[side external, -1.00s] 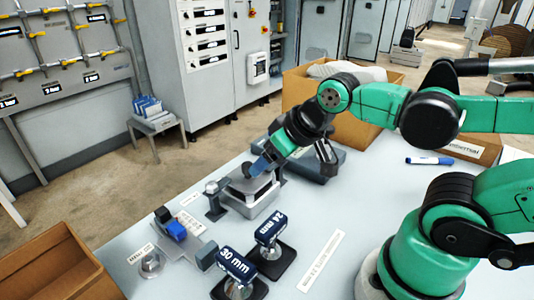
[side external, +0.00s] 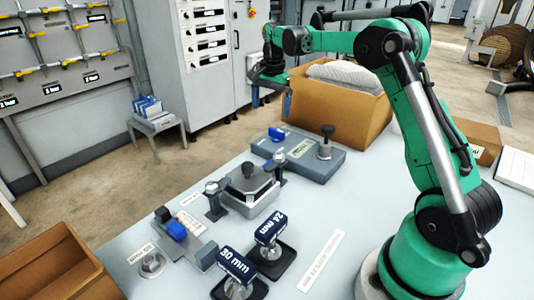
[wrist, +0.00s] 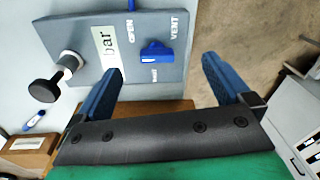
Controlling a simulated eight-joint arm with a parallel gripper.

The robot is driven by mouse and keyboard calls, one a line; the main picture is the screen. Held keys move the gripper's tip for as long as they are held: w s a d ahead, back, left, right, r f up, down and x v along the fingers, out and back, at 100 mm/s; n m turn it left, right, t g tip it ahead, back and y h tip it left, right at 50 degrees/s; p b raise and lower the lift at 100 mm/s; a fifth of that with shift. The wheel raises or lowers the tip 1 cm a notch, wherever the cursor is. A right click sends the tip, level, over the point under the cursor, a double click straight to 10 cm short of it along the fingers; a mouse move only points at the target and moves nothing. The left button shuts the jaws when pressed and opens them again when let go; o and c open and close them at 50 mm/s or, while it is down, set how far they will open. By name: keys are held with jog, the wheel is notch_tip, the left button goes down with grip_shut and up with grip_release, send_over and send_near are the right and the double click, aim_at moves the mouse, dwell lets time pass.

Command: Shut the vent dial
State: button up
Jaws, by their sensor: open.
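The vent dial is a small blue knob (wrist: 157,52) on a grey box (wrist: 165,15) marked OPEN and VENT, with a smaller word below the knob that looks like SHUT. Its raised bar lies roughly crosswise in the wrist view. In the side view the knob (side external: 276,133) sits at the box's far left corner. My gripper (side external: 271,101) hangs above and beyond the box there, near the cardboard carton. Its blue fingers are open and empty in the wrist view (wrist: 162,68), with the dial beyond and between their tips, apart from both.
A black-topped plunger knob (side external: 326,142) stands on the same box. A cardboard carton (side external: 345,118) with a sack is behind it.

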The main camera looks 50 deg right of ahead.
aim_at(277, 130)
jog(key=d+f+m, duration=0.2)
jog(key=shift+d+f+g, duration=0.35)
jog(key=shift+d+g, duration=0.05)
jog(key=shift+f, duration=2.7)
jog(key=c, duration=1.3)
